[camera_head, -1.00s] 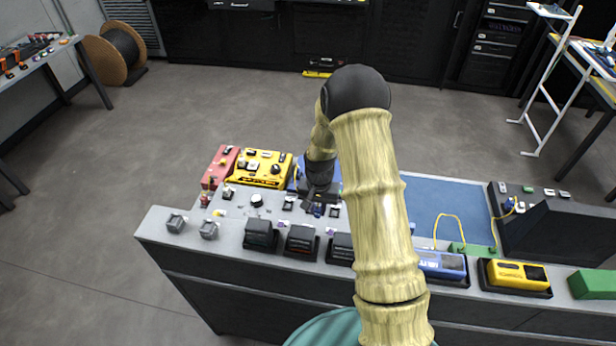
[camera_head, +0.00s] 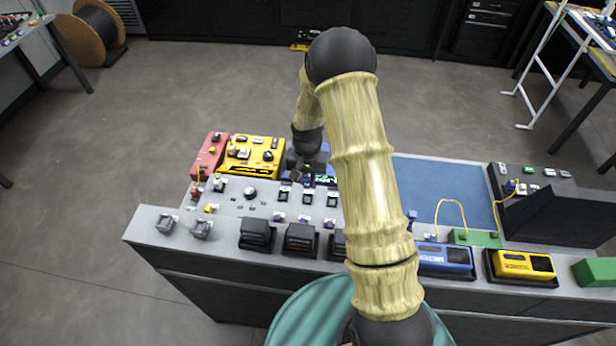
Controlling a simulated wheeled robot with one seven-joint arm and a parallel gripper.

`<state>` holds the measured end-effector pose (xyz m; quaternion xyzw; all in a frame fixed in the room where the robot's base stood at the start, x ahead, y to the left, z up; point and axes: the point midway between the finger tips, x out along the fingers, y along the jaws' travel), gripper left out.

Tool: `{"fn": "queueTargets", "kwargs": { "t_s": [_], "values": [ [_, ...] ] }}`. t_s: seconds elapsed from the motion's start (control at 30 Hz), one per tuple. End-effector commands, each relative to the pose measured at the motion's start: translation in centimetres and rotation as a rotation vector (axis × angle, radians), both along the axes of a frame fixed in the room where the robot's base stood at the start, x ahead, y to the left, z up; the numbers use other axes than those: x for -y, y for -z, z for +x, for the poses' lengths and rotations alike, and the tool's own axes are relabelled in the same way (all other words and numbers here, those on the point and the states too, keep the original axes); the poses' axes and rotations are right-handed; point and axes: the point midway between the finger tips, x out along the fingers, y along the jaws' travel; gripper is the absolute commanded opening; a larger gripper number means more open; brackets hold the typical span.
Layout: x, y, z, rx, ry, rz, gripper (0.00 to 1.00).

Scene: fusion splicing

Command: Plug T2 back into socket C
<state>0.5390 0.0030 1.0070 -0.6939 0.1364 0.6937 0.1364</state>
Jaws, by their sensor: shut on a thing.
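My gripper (camera_head: 303,172), small and dark at the end of my bent arm, is over the back of the grey panel on the bench. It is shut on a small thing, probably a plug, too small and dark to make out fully. Just in front of it is a row of small dark sockets with pale tops: a left one (camera_head: 285,192), a middle one (camera_head: 308,196) and a right one (camera_head: 331,199). Their letters cannot be read, so I cannot tell which is C. Small purple pieces (camera_head: 303,219) lie in a row in front of them. T2's label is not readable.
A red box (camera_head: 208,157) and a yellow box (camera_head: 253,155) stand left of my gripper. Black blocks (camera_head: 257,234) line the panel's front. A blue mat (camera_head: 445,185), blue device (camera_head: 443,258) and yellow device (camera_head: 522,265) are at right. My arm hides the middle.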

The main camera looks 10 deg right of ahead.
Motion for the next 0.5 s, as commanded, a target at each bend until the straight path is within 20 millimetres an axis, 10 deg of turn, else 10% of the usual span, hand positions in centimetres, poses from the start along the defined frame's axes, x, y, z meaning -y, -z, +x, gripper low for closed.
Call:
{"fn": "queueTargets", "kwargs": {
  "t_s": [0.5],
  "values": [
    [0.2,3.2,0.0,0.000,0.004,0.000,0.00]
  ]
}}
